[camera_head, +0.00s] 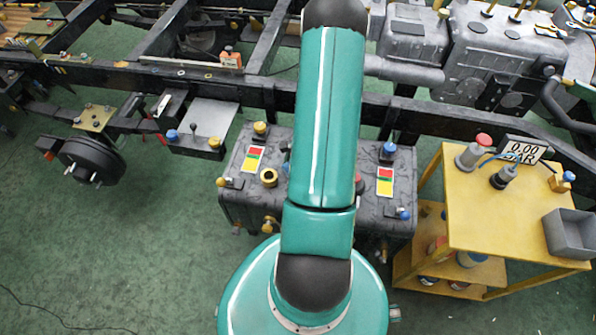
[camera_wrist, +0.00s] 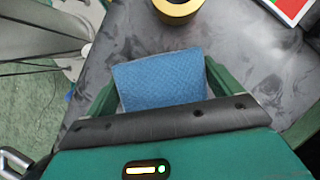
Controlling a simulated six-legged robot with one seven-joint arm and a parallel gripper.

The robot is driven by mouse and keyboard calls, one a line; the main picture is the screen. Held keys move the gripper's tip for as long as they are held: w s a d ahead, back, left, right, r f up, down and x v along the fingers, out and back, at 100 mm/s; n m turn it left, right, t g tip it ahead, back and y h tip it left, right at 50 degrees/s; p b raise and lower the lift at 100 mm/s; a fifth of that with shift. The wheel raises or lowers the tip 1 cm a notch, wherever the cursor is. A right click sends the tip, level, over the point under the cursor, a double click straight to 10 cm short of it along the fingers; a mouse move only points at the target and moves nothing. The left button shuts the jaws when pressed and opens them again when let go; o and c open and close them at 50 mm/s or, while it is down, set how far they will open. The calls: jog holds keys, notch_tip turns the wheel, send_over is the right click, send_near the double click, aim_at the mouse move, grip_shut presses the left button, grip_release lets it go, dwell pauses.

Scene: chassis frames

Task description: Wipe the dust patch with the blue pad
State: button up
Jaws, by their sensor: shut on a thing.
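The blue pad (camera_wrist: 160,82) is a textured square block in the wrist view, held between the two green fingers of my gripper (camera_wrist: 160,70). My gripper is shut on it. The pad is over the grey metal top of a tank (camera_wrist: 255,65); I cannot tell whether it touches. That top shows lighter smudges in the wrist view, but I cannot make out a clearly bounded dust patch. In the head view the tank (camera_head: 233,200) stands at the centre, and my green arm hides its middle, my gripper and the pad.
A brass ring (camera_wrist: 178,8) lies just beyond the pad on the tank top. A coloured label (camera_wrist: 292,8) is at upper right. Valves and knobs line the tank's edges. A yellow cart (camera_head: 500,215) with a gauge (camera_head: 525,150) stands right; black chassis rails (camera_head: 240,88) run behind.

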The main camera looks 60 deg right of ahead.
jog(key=shift+r, duration=3)
jog(key=shift+r, duration=0.1)
jog(key=shift+r, duration=1.4)
